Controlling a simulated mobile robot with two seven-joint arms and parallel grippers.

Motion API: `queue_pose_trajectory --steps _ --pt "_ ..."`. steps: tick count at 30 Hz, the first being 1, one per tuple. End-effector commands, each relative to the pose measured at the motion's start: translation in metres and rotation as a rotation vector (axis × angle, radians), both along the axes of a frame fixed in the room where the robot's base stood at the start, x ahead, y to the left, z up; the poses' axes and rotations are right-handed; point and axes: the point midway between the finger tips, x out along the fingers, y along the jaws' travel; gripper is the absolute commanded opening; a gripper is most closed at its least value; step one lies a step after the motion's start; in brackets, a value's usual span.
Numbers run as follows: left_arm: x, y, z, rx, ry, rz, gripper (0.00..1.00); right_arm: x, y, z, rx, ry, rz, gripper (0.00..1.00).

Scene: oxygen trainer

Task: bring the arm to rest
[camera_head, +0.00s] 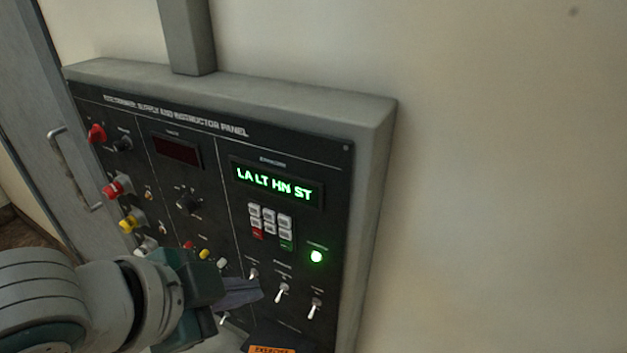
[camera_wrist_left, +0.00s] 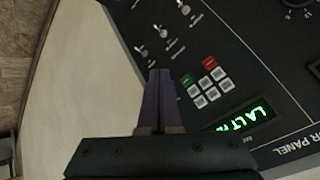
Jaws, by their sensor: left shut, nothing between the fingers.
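My left gripper (camera_head: 258,291) comes in from the lower left in the head view, in front of the lower part of the dark instructor panel (camera_head: 221,157). Its fingers are shut with nothing between them. In the left wrist view the shut purple-grey fingers (camera_wrist_left: 161,75) point up the picture, beside the keypad (camera_wrist_left: 208,88) and below the toggle switches. I cannot tell whether the fingertips touch the panel. My right gripper is not in view.
The panel has a lit green display (camera_head: 274,184), a glowing green lamp (camera_head: 316,256), toggle switches (camera_head: 282,291), and red and yellow knobs at the left. A grey door with a handle (camera_head: 72,168) stands at left. Bare wall (camera_head: 500,180) fills the right.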

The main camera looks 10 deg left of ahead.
Motion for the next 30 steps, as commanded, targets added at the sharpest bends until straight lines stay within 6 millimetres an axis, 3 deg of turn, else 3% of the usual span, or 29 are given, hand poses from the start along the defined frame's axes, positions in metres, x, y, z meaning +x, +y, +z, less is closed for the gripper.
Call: queue_pose_trajectory --steps 17,20,23,27,30 --pt "-0.005 -0.004 0.006 -0.012 0.014 0.011 0.0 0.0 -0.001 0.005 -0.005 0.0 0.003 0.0" --pt "-0.026 -0.016 0.03 -0.064 0.075 0.078 0.0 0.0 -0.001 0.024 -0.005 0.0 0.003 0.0" --pt "-0.061 -0.017 0.068 -0.13 0.186 0.229 0.0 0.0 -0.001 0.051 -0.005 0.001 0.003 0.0" --pt "-0.116 0.014 0.114 -0.178 0.354 0.52 0.0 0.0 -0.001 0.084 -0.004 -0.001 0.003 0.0" --pt "-0.153 0.042 0.133 -0.175 0.449 0.699 0.0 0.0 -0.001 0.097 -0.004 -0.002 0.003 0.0"
